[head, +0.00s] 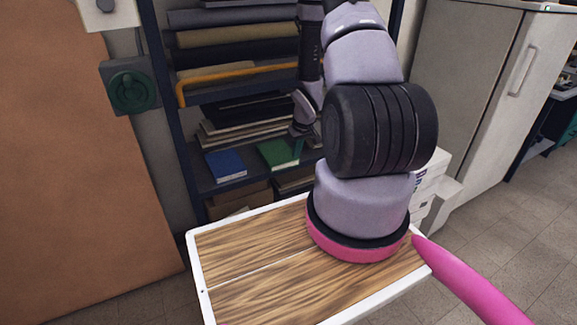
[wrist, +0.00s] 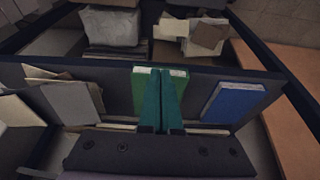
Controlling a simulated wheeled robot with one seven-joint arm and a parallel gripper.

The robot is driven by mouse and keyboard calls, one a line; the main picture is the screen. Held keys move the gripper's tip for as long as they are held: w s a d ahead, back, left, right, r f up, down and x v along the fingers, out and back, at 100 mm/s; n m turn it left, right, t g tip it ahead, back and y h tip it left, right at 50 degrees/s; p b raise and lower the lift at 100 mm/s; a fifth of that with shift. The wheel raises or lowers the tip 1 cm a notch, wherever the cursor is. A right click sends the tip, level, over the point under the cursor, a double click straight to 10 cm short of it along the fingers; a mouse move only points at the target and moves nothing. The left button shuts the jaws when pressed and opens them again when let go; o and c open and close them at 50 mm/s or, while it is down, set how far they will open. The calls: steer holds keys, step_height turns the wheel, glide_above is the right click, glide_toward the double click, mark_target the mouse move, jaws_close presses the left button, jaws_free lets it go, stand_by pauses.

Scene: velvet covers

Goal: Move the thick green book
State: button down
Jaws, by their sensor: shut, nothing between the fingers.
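The green book (head: 278,153) lies on a shelf of the dark rack, to the right of the blue book. In the wrist view the green book (wrist: 140,92) shows behind and to the left of my fingers, which hide part of it. My gripper (head: 298,150) has teal fingers and is at the right side of the green book in the head view. In the wrist view my gripper (wrist: 164,74) is shut, with its fingers together and nothing between them. I cannot tell whether the fingertips touch the book.
A blue book (head: 225,165) lies beside the green one on the shelf (head: 200,178). Stacked sheets (head: 245,130) lie behind. Rolled fabrics (head: 235,38) fill the shelves above. My wood-patterned tray top is clear in front. A grey cabinet (head: 470,90) stands at right.

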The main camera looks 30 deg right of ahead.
mark_target(285, 160)
steer(key=x, duration=0.4)
steer(key=w+x, duration=0.1)
steer(key=x, duration=0.2)
steer(key=w+x, duration=0.1)
steer(key=x, duration=0.3)
steer(key=shift+a, duration=0.1)
steer(key=shift+w, duration=0.7)
steer(key=shift+w, duration=0.1)
steer(key=shift+w, duration=1.55)
